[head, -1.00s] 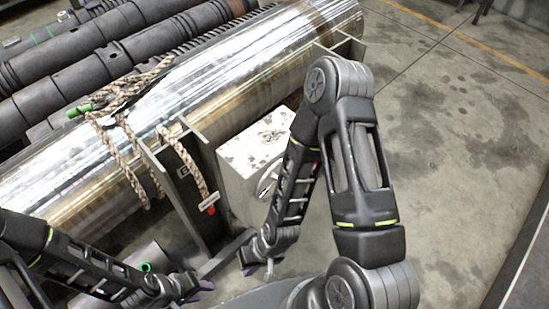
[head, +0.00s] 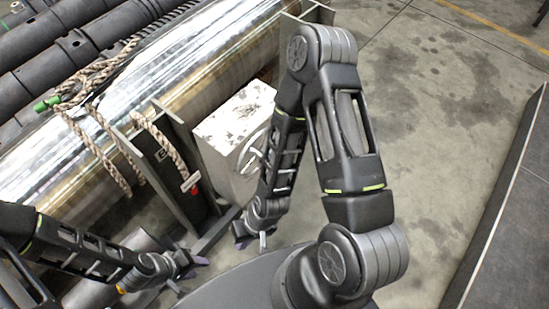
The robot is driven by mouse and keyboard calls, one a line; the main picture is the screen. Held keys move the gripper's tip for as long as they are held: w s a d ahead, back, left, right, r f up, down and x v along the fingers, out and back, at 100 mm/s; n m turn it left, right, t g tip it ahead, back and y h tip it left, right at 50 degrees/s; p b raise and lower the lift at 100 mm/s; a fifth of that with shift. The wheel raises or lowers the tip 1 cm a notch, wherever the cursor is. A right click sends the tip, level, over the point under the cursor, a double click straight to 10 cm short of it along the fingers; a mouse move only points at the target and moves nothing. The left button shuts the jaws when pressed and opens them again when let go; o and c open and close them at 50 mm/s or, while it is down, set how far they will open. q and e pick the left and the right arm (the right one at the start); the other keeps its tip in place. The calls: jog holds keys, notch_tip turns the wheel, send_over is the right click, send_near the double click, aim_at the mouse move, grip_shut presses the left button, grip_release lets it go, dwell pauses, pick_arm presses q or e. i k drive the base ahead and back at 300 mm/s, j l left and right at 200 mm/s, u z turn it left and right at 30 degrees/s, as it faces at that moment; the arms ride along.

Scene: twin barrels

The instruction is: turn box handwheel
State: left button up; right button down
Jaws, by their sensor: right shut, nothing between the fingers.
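The pale, speckled metal box (head: 228,128) stands beside the big shiny cylinder. Its handwheel (head: 252,153) is on the face toward me, partly hidden behind my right forearm. My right gripper (head: 252,243) is shut and empty, pointing down, below the box and apart from the handwheel. My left gripper (head: 190,275) is at the lower left with its fingers spread. It is empty and well away from the box.
The shiny cylinder (head: 185,75) lies diagonally behind the box, with rope (head: 105,145) looped over it. A dark upright bracket (head: 160,165) stands just left of the box. Dark pipes (head: 60,50) lie at the upper left. The concrete floor (head: 430,110) at right is clear.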

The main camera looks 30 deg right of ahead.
aim_at(248, 149)
jog(key=z, duration=1.7)
jog(key=i+l, duration=0.15)
jog(key=l, duration=0.15)
jog(key=i+l, duration=0.1)
jog(key=l, duration=0.2)
jog(key=z, duration=0.05)
